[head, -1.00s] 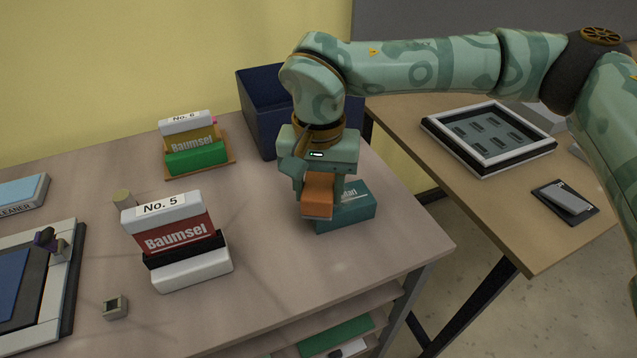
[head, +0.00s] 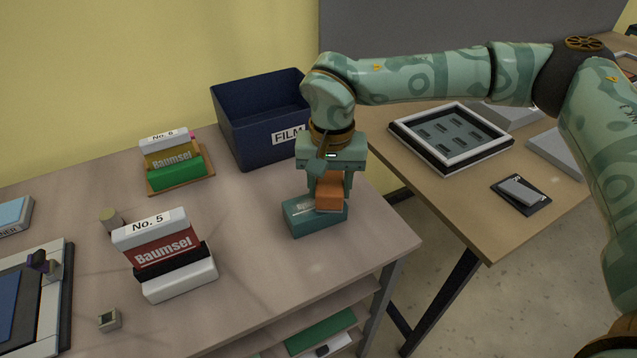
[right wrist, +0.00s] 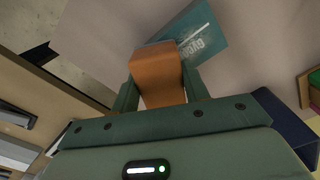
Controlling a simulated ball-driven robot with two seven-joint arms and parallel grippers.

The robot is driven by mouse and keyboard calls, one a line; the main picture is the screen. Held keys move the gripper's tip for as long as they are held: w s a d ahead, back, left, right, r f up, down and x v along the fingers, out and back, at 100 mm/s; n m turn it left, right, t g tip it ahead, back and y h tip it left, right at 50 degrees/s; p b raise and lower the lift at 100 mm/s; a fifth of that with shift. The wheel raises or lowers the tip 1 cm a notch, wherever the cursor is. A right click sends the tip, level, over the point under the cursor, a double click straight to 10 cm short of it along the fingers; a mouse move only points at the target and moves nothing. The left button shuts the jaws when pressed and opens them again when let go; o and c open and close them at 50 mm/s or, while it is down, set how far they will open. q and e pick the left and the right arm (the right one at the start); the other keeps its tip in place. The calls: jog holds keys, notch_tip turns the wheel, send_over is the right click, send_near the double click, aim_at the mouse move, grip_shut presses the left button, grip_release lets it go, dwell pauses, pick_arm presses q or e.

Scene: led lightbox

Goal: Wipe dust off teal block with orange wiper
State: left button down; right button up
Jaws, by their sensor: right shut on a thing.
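The teal block (head: 308,222) sits on the table's right part, with pale lettering and a whitish streak on its top. The orange wiper (head: 330,192) is held over the block's right part and hides some of it. My right gripper (head: 329,177) is shut on the wiper from above. In the right wrist view the wiper (right wrist: 158,72) sits between the fingers and overlaps the teal block (right wrist: 196,42); I cannot tell whether they touch. My left gripper is not in view.
A dark blue bin labelled FILM (head: 245,125) stands behind the gripper. The No. 5 holder (head: 165,255) and No. 6 holder (head: 175,162) stand to the left. A second table with a framed panel (head: 450,138) is at the right.

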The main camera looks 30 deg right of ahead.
aim_at(294, 212)
jog(key=shift+d, duration=0.55)
jog(key=shift+s+a+f+p, duration=0.1)
jog(key=shift+s+p, duration=0.05)
jog(key=shift+p, duration=0.4)
jog(key=shift+a+f+p, duration=0.1)
jog(key=shift+a+p, duration=0.3)
jog(key=shift+a, duration=1.55)
jog(key=shift+c, duration=0.4)
jog(key=shift+w+a+p, duration=0.2)
jog(key=shift+a+p, duration=0.1)
jog(key=shift+a, duration=1.7)
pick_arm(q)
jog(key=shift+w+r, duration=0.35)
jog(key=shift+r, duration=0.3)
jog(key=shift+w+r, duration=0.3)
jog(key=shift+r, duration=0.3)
pick_arm(e)
jog(key=shift+r, duration=0.2)
